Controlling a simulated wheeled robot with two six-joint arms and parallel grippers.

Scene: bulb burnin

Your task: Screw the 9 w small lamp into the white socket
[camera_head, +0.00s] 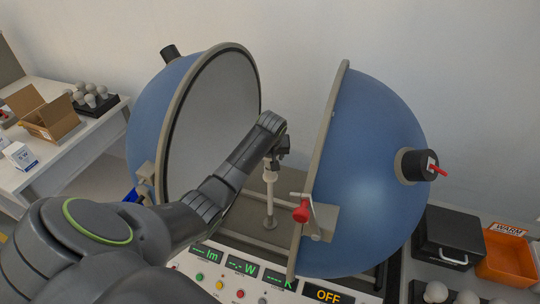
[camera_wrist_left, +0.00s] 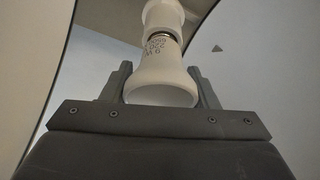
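In the left wrist view the white lamp (camera_wrist_left: 160,75), printed "9 W", sits between the fingers of my left gripper (camera_wrist_left: 162,90), with no clear gap at its wide end. Its narrow metal cap meets the white socket (camera_wrist_left: 163,12); how deep the cap sits is not clear. In the head view my left gripper (camera_head: 277,152) points down inside the opened blue sphere, above the white socket (camera_head: 270,177) on its upright post. The lamp is largely hidden by the gripper there. My right gripper is not in view.
The sphere halves (camera_head: 160,120) (camera_head: 370,170) stand open on either side of my arm. A red-knobbed latch (camera_head: 301,211) is close right of the post. A control panel (camera_head: 240,280) reads OFF. A bulb tray (camera_head: 101,106) and carton (camera_head: 50,122) stand left, an orange "WARM" bin (camera_head: 508,258) right.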

